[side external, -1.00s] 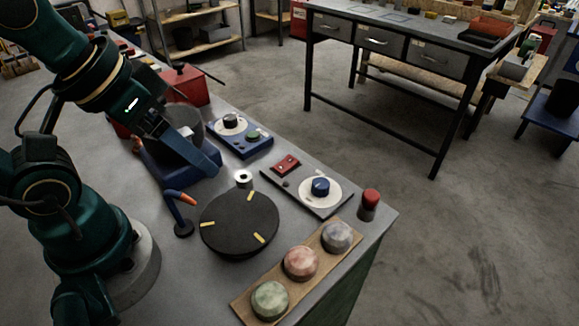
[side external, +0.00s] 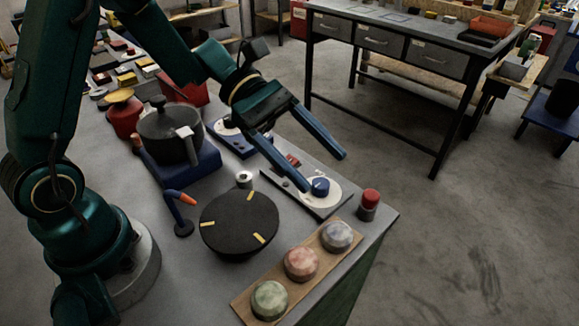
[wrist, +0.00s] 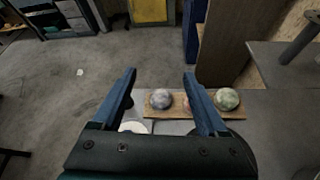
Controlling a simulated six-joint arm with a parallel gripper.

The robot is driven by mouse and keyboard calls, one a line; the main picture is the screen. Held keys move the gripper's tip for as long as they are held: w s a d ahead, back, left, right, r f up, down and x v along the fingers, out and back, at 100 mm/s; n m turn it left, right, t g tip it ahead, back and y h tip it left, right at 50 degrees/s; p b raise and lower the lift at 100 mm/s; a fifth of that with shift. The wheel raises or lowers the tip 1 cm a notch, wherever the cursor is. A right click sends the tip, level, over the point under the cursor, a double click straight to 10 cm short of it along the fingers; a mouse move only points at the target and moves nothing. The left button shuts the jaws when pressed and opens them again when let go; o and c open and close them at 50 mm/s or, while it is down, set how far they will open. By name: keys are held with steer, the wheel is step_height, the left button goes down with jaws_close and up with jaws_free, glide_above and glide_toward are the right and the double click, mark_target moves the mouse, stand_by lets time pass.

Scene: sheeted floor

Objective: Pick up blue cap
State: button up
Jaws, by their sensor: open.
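The blue cap (side external: 320,186) sits on a white disc (side external: 331,195) on a grey plate at the right part of the bench. My gripper (side external: 324,172) is open, its two long blue fingers spread and empty. In the side view one fingertip overlaps the area just left of the cap and the other is up and to the right; the exact height gap cannot be told. In the wrist view my gripper (wrist: 160,74) also shows open, with part of the white disc (wrist: 134,127) near the left finger. The cap is not visible there.
A red-topped cylinder (side external: 369,199) stands right of the plate. A wooden board (side external: 246,305) with three domes lies in front, near the bench edge.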

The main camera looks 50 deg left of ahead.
mark_target(327, 225)
steer(key=shift+w+a+f+n, duration=0.1)
steer(key=shift+a+f+n, duration=0.2)
steer(key=shift+f, duration=1.55)
steer(key=shift+w+a+f+n, duration=0.1)
steer(key=shift+f+n, duration=0.25)
steer(key=shift+f, duration=1.45)
steer(key=shift+w+a+f+n, duration=0.1)
steer(key=shift+a+f+n, duration=0.2)
steer(key=shift+f, duration=1.55)
steer(key=shift+h, duration=0.3)
steer(key=shift+x, duration=2.6)
jaws_close()
steer(key=shift+r, duration=0.1)
